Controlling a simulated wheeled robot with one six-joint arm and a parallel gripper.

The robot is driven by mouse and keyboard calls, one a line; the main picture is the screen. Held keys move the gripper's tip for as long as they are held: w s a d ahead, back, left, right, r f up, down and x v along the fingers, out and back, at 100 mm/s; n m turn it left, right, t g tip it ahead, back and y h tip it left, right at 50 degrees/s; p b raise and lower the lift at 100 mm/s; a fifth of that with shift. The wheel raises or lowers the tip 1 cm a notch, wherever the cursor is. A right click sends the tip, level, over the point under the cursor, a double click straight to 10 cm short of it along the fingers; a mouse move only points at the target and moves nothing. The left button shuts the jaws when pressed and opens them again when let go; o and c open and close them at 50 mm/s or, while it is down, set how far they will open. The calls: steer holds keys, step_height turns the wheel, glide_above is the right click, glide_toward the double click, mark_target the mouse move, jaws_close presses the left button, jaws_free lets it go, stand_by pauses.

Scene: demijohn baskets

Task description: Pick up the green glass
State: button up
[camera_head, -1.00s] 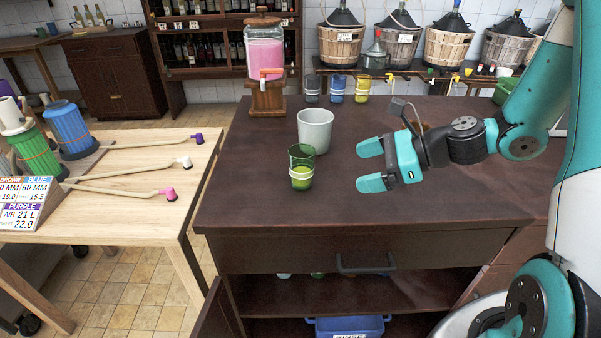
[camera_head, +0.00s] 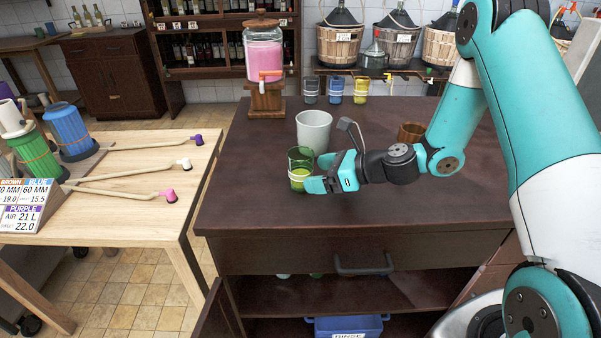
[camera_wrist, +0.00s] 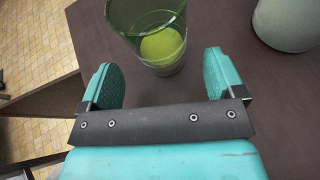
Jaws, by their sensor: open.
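The green glass (camera_head: 300,161) stands upright on the dark brown table in the head view, with a light band around it and something yellow-green inside. My gripper (camera_head: 317,174) is at its right side, low over the table, pointing left. In the wrist view the green glass (camera_wrist: 150,28) is just ahead of my open fingers (camera_wrist: 160,78), roughly centred between them, its upper part cut off by the frame. The fingers are spread wide with nothing held. In the head view my fingertips overlap the glass's lower right edge; I cannot tell whether they touch it.
A grey-white cup (camera_head: 314,131) stands close behind the glass, also in the wrist view (camera_wrist: 288,24). A brown cup (camera_head: 411,132) stands behind my arm. Banded glasses (camera_head: 336,90) and a pink-filled dispenser (camera_head: 264,62) are at the back. The table's front left is clear.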

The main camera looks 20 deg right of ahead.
mark_target(311, 172)
steer(key=x, duration=0.4)
steer(key=shift+w+a+r+p, duration=0.1)
steer(key=shift+w+a+p, duration=0.1)
steer(key=shift+a+p, duration=0.15)
steer(key=shift+d, duration=0.1)
steer(key=c, duration=1.1)
steer(key=shift+r, duration=0.2)
step_height(311, 172, up, 20)
steer(key=shift+f+p, duration=0.2)
steer(key=shift+p, duration=0.35)
